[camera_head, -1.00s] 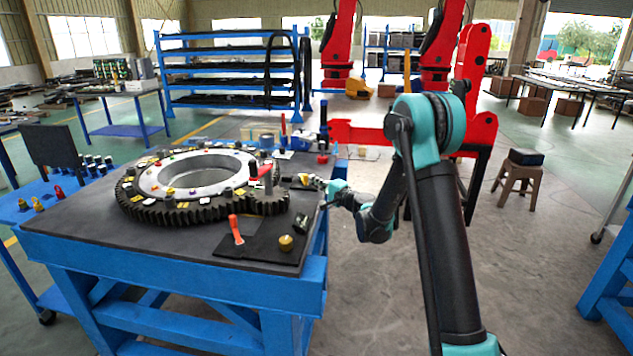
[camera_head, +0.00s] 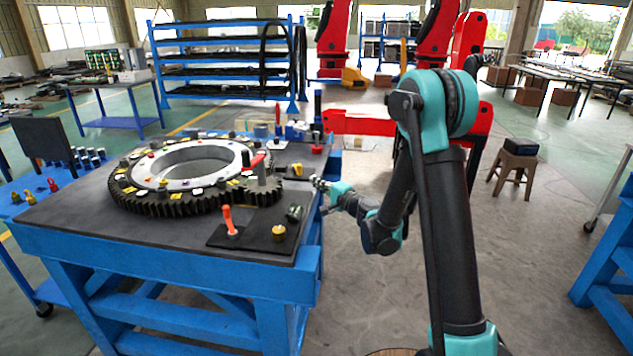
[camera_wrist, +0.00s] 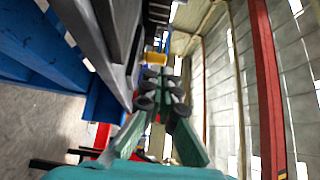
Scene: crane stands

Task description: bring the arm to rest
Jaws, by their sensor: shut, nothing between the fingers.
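My gripper (camera_head: 318,183) is at the right edge of the blue workbench (camera_head: 130,284), pointing left toward the bench. It is shut and holds nothing. In the wrist view my gripper's fingers (camera_wrist: 160,97) reach forward with their dark tips close together. The upper arm is raised and the forearm hangs down to the right of the bench. A small yellow-and-black piece (camera_head: 298,170) lies on the bench top just beyond the fingertips, apart from them in the head view.
A large toothed ring (camera_head: 150,205) lies on the bench with small parts on it. A dark mat (camera_head: 250,243) holds an orange-handled tool (camera_head: 229,220) and a brass knob (camera_head: 278,232). A red crane stand (camera_head: 360,124) is behind my arm. A stool (camera_head: 514,170) stands right, with open floor around it.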

